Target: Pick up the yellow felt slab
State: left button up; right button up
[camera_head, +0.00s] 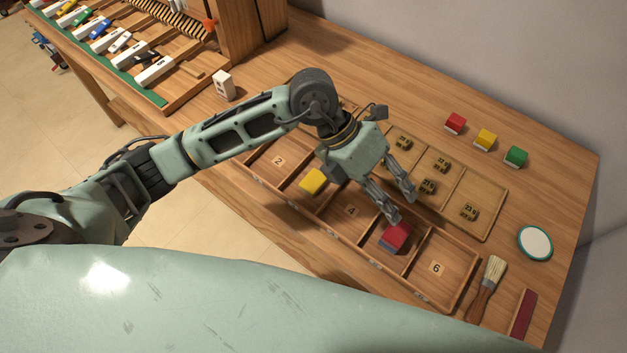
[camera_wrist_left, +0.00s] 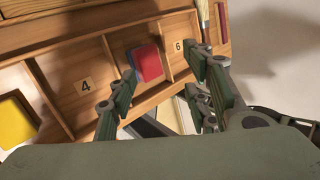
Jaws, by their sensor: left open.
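The yellow felt slab (camera_head: 313,181) lies in a compartment of the long wooden tray (camera_head: 316,215), between the compartments marked 2 and 4. In the left wrist view the slab (camera_wrist_left: 17,122) is at the left edge, partly cut off. My left gripper (camera_head: 403,207) is open and empty, with its fingers pointing down over the tray near the red slab, well to the right of the yellow slab. In the left wrist view its fingertips (camera_wrist_left: 161,70) frame the red slab from above; contact cannot be told. My right gripper is not in view.
A red slab (camera_head: 398,233) on a blue one sits between compartments 4 and 6. Behind is a shallow tray (camera_head: 488,192) with dark pieces. Red, yellow (camera_head: 485,139) and green blocks stand farther back. A brush (camera_head: 487,286) and round white disc (camera_head: 535,243) lie right.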

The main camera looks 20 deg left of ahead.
pick_arm(q)
jog(key=w+a+f+y, duration=0.2)
jog(key=w+a+y, duration=0.1)
jog(key=a, duration=0.3)
jog(key=n+t+y, duration=0.1)
jog(key=y, duration=0.3)
send_over(312, 182)
jog(key=shift+w+d+f, duration=0.3)
jog(key=shift+d+f, duration=0.05)
jog(key=shift+f, duration=0.2)
jog(key=shift+a+f+y, duration=0.1)
jog(key=shift+a+y, duration=0.25)
jog(key=shift+y, duration=0.05)
jog(key=f, duration=0.2)
jog(key=f+p, duration=0.1)
jog(key=f, duration=0.1)
jog(key=f+p, duration=0.1)
jog(key=f, duration=0.1)
jog(key=shift+s+f, duration=0.15)
jog(key=shift+s, duration=0.15)
jog(key=shift+f+p, duration=0.3)
jog(key=shift+f, duration=0.35)
jog(key=c, duration=0.6)
jog(key=shift+r, duration=0.1)
